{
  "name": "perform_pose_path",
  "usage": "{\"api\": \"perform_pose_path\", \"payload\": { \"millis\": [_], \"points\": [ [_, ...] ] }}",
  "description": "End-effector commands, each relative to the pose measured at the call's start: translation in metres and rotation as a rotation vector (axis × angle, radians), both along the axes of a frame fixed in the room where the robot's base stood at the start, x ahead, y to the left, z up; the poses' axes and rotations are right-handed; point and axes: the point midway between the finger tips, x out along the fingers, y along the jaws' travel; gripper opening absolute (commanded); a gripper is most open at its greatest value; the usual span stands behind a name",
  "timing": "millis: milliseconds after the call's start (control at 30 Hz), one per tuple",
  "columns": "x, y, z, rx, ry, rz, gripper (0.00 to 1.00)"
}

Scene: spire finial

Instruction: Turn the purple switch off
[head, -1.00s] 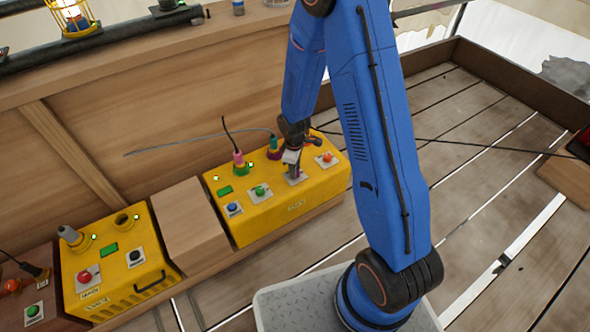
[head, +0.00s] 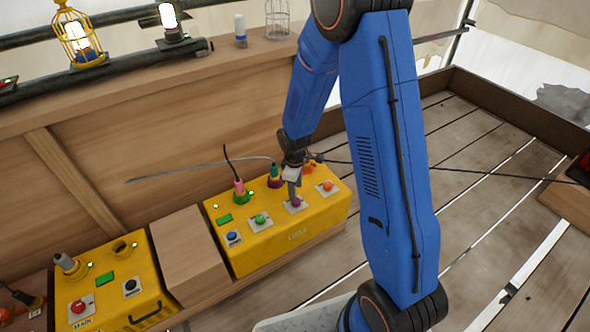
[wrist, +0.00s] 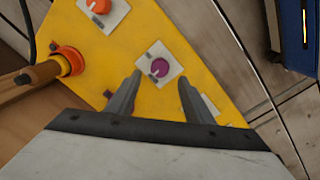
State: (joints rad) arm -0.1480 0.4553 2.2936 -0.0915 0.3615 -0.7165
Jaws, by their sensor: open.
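The purple switch (wrist: 159,68) is a round knob with a pale pointer mark on a white square plate, on the top of a yellow box (head: 279,235). In the wrist view it lies just beyond and between the fingertips of my gripper (wrist: 159,85), which is open and empty. In the head view my gripper (head: 294,190) points down close over the purple switch (head: 296,204), which is partly hidden by it. Whether the fingers touch the switch, I cannot tell.
Neighbouring switches on the yellow box are orange (head: 326,186), green (head: 260,219) and blue (head: 232,237). Pink and teal plugs with cables (head: 239,188) stand behind them. A second yellow box (head: 105,288) sits at the left. The plank floor (head: 480,180) at the right is mostly clear.

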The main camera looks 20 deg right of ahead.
Motion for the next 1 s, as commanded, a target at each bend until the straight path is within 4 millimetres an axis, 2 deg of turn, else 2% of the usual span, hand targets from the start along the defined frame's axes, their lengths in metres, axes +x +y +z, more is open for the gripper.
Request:
{"api": "perform_pose_path", "payload": {
  "millis": [400, 600, 800, 1000],
  "points": [
    [-0.001, 0.002, 0.071, 0.001, -0.004, 0.0, 0.47],
    [-0.003, 0.003, 0.099, 0.0, -0.003, 0.0, 0.47],
    [-0.004, 0.003, 0.112, 0.0, -0.001, 0.0, 0.47],
    [-0.004, 0.003, 0.114, 0.0, 0.0, 0.0, 0.47]
  ]
}}
